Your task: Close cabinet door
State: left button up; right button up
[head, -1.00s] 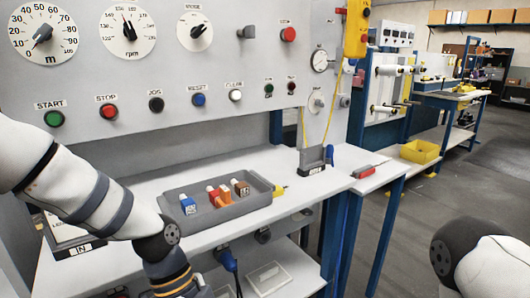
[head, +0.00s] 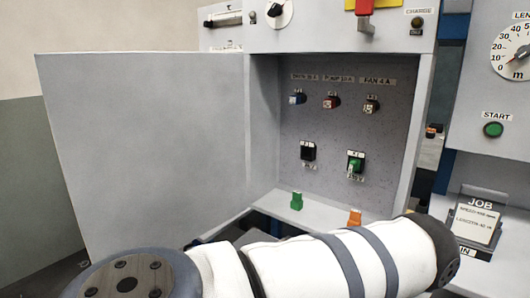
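The grey cabinet door (head: 150,145) stands wide open in the head view, swung out to the left of the cabinet (head: 340,125). Its hinge side meets the cabinet's left wall. Inside the cabinet, the back panel holds several labelled switches and plugs. My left arm crosses the bottom of the view in front of the cabinet, with its elbow part towards the right. Neither of my grippers shows in the head view, so their state is hidden.
A job card holder (head: 475,221) stands at the right, below the green START button (head: 493,130). The floor left of the door is mostly hidden.

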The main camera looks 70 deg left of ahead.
aim_at(150, 146)
jog(key=k+j+u, duration=0.25)
jog(key=k+j, duration=0.9)
jog(key=j, duration=0.2)
jog(key=k+j+u, duration=0.1)
jog(key=j, duration=0.25)
jog(key=k+j, duration=0.15)
jog(key=j, duration=0.2)
jog(key=k+j+u, duration=0.1)
jog(key=j, duration=0.75)
jog(key=i+j+u, duration=0.1)
jog(key=j, duration=0.35)
